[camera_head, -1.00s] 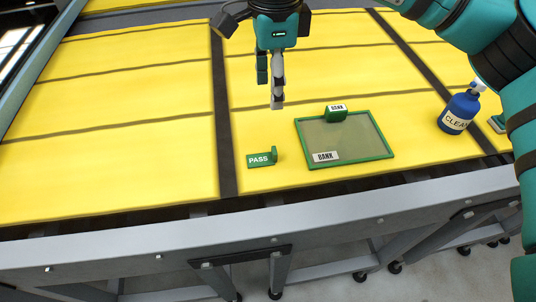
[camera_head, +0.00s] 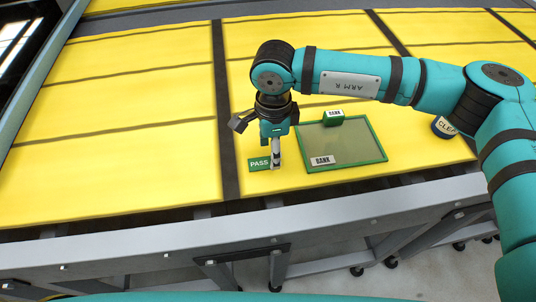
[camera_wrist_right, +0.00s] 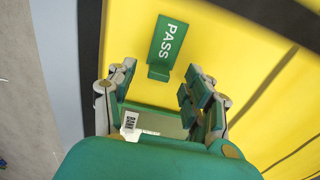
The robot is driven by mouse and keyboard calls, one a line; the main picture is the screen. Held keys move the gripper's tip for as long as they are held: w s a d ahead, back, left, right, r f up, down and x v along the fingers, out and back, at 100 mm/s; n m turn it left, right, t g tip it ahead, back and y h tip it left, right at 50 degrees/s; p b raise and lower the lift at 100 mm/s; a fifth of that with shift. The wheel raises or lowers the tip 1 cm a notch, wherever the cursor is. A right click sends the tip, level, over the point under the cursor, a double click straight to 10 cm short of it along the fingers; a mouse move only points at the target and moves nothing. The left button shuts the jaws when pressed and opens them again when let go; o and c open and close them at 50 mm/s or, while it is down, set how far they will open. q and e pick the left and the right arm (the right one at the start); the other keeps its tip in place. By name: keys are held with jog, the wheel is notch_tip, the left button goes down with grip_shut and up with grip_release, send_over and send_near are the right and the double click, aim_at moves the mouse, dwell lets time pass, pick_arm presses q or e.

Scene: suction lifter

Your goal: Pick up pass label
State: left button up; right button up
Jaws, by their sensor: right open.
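The pass label (camera_head: 259,164) is a small green piece marked PASS with a raised tab at its right end. It lies on the yellow surface, left of the green-framed tray. In the right wrist view the pass label (camera_wrist_right: 166,41) lies beyond the fingertips, with its tab end toward the gap between them. My right gripper (camera_head: 275,165) points down beside the label's right end and hides part of its tab. In the right wrist view the right gripper (camera_wrist_right: 157,82) is open with nothing between its fingers. My left gripper is not in view.
The green-framed tray (camera_head: 375,138) marked BANK stands just right of the gripper. The yellow surface left of the label is clear.

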aim_at(264, 162)
jog(key=shift+f, duration=1.3)
jog(key=c, duration=0.8)
jog(key=shift+r, duration=0.15)
